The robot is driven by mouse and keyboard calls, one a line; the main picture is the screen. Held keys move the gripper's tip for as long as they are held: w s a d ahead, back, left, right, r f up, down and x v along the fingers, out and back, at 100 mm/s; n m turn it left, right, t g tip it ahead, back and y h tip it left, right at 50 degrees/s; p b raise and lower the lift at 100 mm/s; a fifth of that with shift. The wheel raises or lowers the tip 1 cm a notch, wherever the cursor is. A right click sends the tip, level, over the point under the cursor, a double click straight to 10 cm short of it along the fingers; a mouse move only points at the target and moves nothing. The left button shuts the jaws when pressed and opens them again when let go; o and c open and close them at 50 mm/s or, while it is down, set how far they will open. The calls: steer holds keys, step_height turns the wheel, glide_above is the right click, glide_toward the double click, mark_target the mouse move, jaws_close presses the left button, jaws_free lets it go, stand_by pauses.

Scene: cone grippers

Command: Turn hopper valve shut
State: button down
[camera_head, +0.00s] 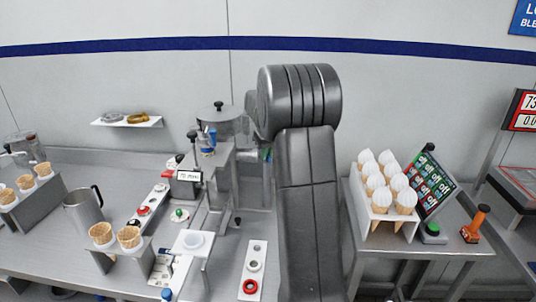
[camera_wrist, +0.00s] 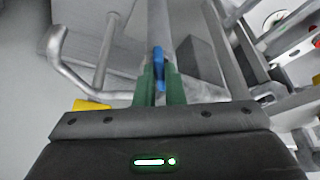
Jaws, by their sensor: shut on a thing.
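In the wrist view the blue valve handle (camera_wrist: 158,62) stands in front of a grey vertical pipe (camera_wrist: 160,22). My gripper (camera_wrist: 159,78) has its two green fingers on either side of the blue handle and is shut on it. The handle looks upright in that view, in line with the pipe. In the head view the grey hopper (camera_head: 218,117) with a black-knobbed lid stands on the machine, left of my arm. My arm hides most of the gripper and valve there.
A metal pitcher (camera_head: 83,212), cone holders and a white cup stand (camera_head: 193,243) are on the left counter. A rack of filled cones (camera_head: 380,200), a button panel and an orange-handled tool (camera_head: 476,223) are on the right. A curved metal handle (camera_wrist: 70,70) is close to my gripper's left.

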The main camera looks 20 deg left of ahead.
steer(key=m+h, duration=0.1)
steer(key=m, duration=0.2)
steer(key=m+t+h, duration=0.1)
steer(key=m, duration=0.2)
steer(key=shift+s+a+m+b, duration=0.1)
steer(key=shift+a+m+b, duration=0.1)
steer(key=shift+m+b, duration=0.1)
stand_by(0.5)
steer(key=c, duration=1.5)
jaws_free()
steer(key=v, duration=0.7)
steer(key=b+v, duration=0.1)
steer(key=v, duration=0.6)
steer(key=shift+s+a+f, duration=0.15)
steer(key=shift+s+a, duration=0.05)
steer(key=shift+f, duration=0.1)
steer(key=x, duration=0.9)
steer(key=p+x, duration=0.1)
steer(key=x, duration=0.3)
steer(key=shift+w+d+f, duration=0.15)
steer(key=shift+w+f, duration=0.05)
steer(key=shift+w, duration=0.15)
